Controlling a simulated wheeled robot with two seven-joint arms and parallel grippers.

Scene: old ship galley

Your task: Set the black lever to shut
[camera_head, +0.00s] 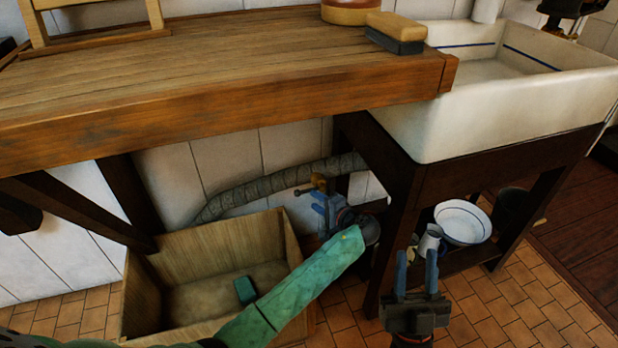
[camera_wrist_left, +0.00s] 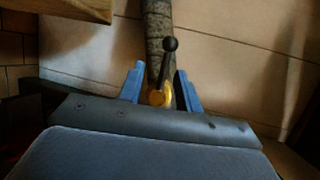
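The black lever (camera_wrist_left: 167,62) has a round knob and rises from a brass valve body (camera_wrist_left: 158,97) in the left wrist view. It lies nearly along the grey pipe (camera_wrist_left: 158,22), leaning slightly right. In the head view, the brass valve (camera_head: 318,182) sits on the pipe below the counter, with a small dark bit beside it that may be the lever. My left gripper (camera_head: 324,205) is open; its blue fingers (camera_wrist_left: 159,88) stand either side of the valve and lever base, apparently not touching the lever. My right gripper (camera_head: 416,272) is open and empty, in front of the sink stand.
The wooden counter (camera_head: 190,85) overhangs the valve. An open wooden crate (camera_head: 215,243) with a green block (camera_head: 245,290) stands below my left arm. The white sink (camera_head: 490,110) rests on a dark stand, with a white basin (camera_head: 462,222) and jug (camera_head: 429,240) on its lower shelf.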

